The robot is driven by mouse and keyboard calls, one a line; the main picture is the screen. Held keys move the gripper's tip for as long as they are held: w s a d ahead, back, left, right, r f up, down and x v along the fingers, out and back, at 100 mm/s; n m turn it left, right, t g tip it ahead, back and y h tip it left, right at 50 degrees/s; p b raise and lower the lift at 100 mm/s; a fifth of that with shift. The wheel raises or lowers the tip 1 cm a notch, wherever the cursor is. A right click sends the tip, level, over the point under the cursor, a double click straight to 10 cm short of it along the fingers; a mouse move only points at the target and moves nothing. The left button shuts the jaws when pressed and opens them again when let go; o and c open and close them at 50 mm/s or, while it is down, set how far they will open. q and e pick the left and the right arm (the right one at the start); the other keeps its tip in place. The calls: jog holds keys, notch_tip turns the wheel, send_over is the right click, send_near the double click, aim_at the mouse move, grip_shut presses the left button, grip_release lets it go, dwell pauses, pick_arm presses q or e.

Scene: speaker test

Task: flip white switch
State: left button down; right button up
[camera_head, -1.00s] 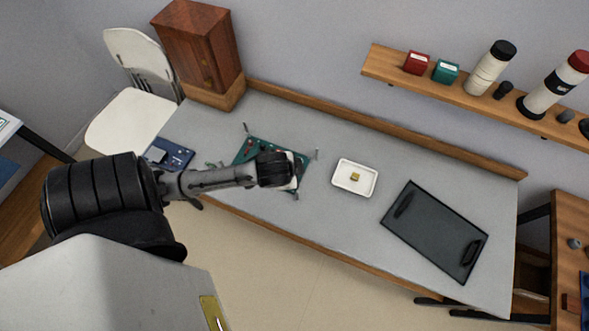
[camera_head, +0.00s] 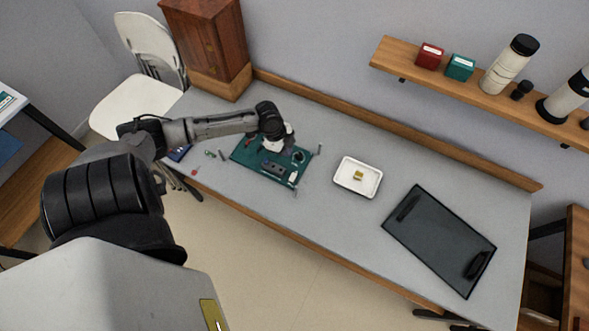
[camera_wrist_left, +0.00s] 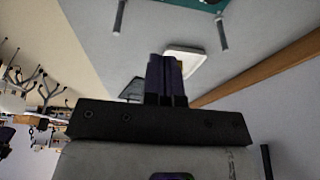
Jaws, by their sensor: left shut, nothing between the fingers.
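A green board (camera_head: 243,156) with several parts lies on the grey table in the head view. A small white part (camera_head: 293,177) sits near its front right corner; I cannot tell for sure whether it is the white switch. My left gripper (camera_head: 275,146) points down over the back of the board, and its white body hides some of it. In the left wrist view the fingers (camera_wrist_left: 166,80) are shut with nothing between them. The green board's edge (camera_wrist_left: 205,3) shows at the top of that view. My right gripper is out of view.
A white tray (camera_head: 347,184) with a small yellow item stands right of the board. A dark tray (camera_head: 440,240) lies further right. A wooden cabinet (camera_head: 208,40) stands at the back left. Thin posts (camera_head: 319,149) stand around the board's corners.

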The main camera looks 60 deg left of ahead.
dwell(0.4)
pick_arm(q)
jog(key=b, duration=0.2)
send_near(296, 174)
jog(key=x, duration=0.5)
jog(key=shift+w+d, duration=0.25)
jog(key=shift+d, duration=0.15)
jog(key=shift+w+a+f, duration=0.1)
jog(key=shift+a+f, duration=0.05)
jog(key=shift+f, duration=0.7)
jog(key=shift+w+a+f+g+h+b, duration=0.2)
jog(key=shift+f+g+h+b, duration=0.15)
jog(key=shift+f+b, duration=0.35)
jog(key=shift+r, duration=0.35)
jog(key=shift+s+d, duration=0.1)
jog(key=shift+p, duration=0.35)
